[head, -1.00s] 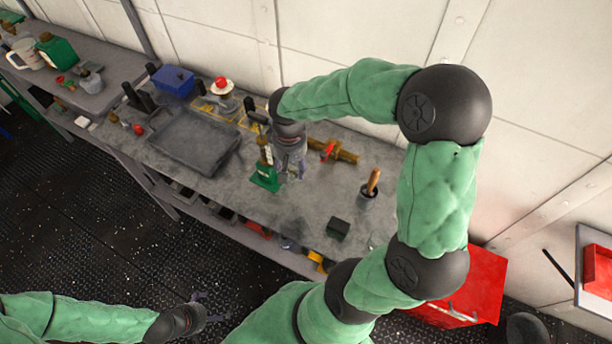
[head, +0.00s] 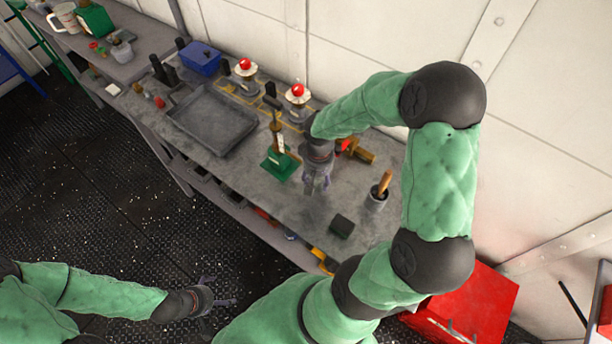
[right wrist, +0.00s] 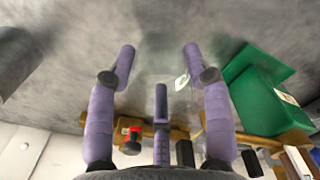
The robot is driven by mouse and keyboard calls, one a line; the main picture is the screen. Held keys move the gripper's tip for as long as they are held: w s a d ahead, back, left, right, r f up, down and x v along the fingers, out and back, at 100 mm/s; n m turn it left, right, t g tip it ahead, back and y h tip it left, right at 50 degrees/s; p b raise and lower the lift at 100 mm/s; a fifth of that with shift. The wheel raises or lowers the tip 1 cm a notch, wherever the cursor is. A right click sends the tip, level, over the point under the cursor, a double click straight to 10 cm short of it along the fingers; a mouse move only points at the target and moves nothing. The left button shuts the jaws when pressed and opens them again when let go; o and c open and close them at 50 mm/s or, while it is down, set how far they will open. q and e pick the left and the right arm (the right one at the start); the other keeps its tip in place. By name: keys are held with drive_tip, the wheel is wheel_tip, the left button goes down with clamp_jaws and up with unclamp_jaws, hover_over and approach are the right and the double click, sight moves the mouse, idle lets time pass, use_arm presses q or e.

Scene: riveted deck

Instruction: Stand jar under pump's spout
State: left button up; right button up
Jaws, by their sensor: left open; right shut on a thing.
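The pump (head: 279,163) stands on the bench, with a green base, a brass-coloured column and a dark handle. Its green base (right wrist: 255,92) shows at the right in the right wrist view. My right gripper (head: 318,187) is just to the right of the pump, low over the bench. It is shut on a clear jar (right wrist: 182,82), hard to see except for a small pale label between the fingers. Whether the jar touches the bench I cannot tell. The jar is apart from the pump's base. My left gripper (head: 218,297) is open and empty, low in front of the bench.
A brass valve piece (head: 360,152) with red lies behind my right gripper. A pot with a wooden-handled tool (head: 380,190) and a dark block (head: 341,225) are to the right. A grey tray (head: 182,110) and two red-topped things (head: 297,92) are left and behind. Bare bench lies in front.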

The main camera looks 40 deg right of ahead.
drive_tip(key=shift+f, duration=0.25)
drive_tip(key=w, duration=0.2)
drive_tip(key=w+a, duration=0.1)
drive_tip(key=w, duration=0.1)
drive_tip(key=shift+f+b, duration=0.4)
drive_tip(key=shift+f, duration=0.2)
